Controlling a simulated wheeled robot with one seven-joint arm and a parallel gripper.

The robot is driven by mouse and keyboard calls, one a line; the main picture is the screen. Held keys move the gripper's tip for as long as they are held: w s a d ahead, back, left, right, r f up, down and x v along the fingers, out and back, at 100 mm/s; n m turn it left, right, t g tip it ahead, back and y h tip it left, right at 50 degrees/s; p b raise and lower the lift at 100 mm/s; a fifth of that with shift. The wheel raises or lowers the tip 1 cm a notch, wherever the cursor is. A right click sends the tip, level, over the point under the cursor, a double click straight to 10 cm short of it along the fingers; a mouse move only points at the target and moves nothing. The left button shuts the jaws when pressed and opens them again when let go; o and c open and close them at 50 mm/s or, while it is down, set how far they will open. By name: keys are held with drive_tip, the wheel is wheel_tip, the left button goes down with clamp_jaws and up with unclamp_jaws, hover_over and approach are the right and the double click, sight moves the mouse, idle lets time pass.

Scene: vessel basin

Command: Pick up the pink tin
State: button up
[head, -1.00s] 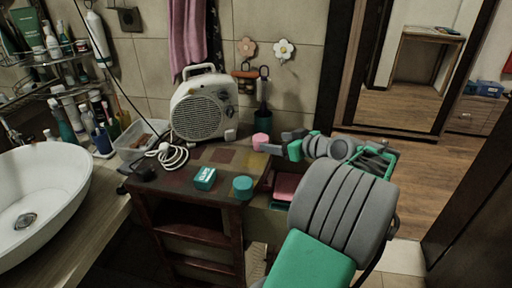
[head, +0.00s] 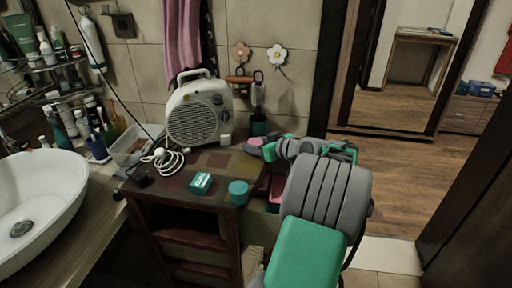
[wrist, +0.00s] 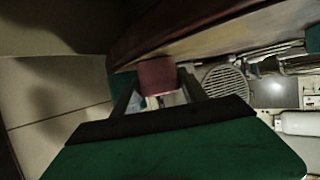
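The pink tin (head: 256,141) is at the back right corner of the wooden table, partly hidden by my gripper in the head view. In the wrist view the tin (wrist: 157,74) sits between my two fingers, close against both. My gripper (head: 259,147) reaches in from the right, low over the tabletop, with its fingers either side of the tin. The fingers look apart; a firm hold is not visible.
The wooden table (head: 215,163) also carries a teal cylinder (head: 238,192), a teal box (head: 201,183), a white fan heater (head: 198,111) and its coiled cable. A dark cup (head: 258,125) is behind the tin. A basin (head: 35,195) stands left.

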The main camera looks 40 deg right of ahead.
drive_tip(key=c, duration=0.9)
drive_tip(key=shift+r, duration=0.1)
